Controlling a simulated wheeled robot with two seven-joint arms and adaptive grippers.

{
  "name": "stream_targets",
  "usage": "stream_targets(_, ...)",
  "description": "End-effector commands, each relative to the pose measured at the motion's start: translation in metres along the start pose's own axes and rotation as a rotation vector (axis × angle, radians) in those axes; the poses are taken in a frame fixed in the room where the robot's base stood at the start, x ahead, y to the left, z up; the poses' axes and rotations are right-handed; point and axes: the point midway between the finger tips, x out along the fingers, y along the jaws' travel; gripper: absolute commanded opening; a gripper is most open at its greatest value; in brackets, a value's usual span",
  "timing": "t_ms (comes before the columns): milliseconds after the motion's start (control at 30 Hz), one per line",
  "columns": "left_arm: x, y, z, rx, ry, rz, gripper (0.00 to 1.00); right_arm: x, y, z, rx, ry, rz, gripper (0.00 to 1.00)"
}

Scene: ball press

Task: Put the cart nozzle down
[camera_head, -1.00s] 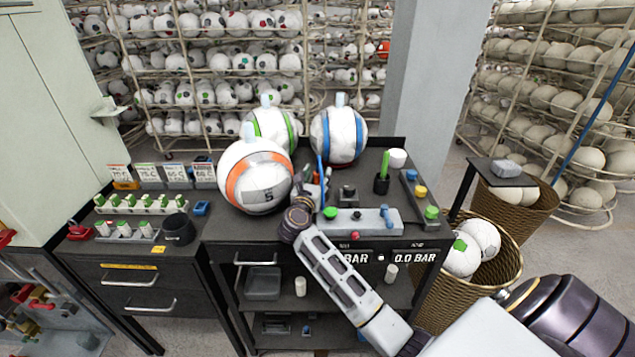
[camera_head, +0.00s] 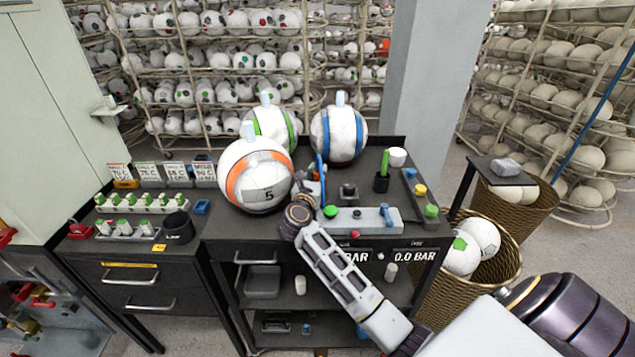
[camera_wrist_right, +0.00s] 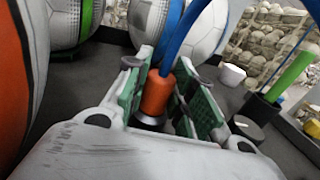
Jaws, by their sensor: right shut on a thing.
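The cart nozzle is an orange piece with a dark collar at its lower end, seen in the right wrist view (camera_wrist_right: 157,92). A blue hose (camera_wrist_right: 176,32) rises from its top. My right gripper (camera_wrist_right: 166,88) is shut on the nozzle, with green-padded fingers on either side of it. In the head view my right gripper (camera_head: 314,188) is over the dark cart top (camera_head: 362,168), just right of the orange-striped ball (camera_head: 250,165). The nozzle is small and partly hidden there. I cannot tell whether it touches a surface. My left gripper is not in view.
Green-striped (camera_head: 270,122) and blue-striped (camera_head: 340,134) balls stand behind. A grey panel with a green knob (camera_head: 330,211) lies at the front of the cart. A black cup with a green stick (camera_head: 382,180) and a white cup (camera_head: 397,157) are to the right.

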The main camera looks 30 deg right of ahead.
Motion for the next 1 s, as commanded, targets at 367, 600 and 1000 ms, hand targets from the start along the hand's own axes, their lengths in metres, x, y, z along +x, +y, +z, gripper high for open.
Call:
stream_targets(367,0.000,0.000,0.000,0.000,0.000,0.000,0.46,0.000,0.000,0.004,0.002,-0.001,0.000,0.00)
stream_targets(600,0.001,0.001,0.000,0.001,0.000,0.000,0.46,0.000,0.001,0.021,0.004,-0.001,0.000,0.00)
stream_targets(1000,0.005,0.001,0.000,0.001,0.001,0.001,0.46,0.000,0.001,0.093,0.007,-0.002,0.000,0.00)
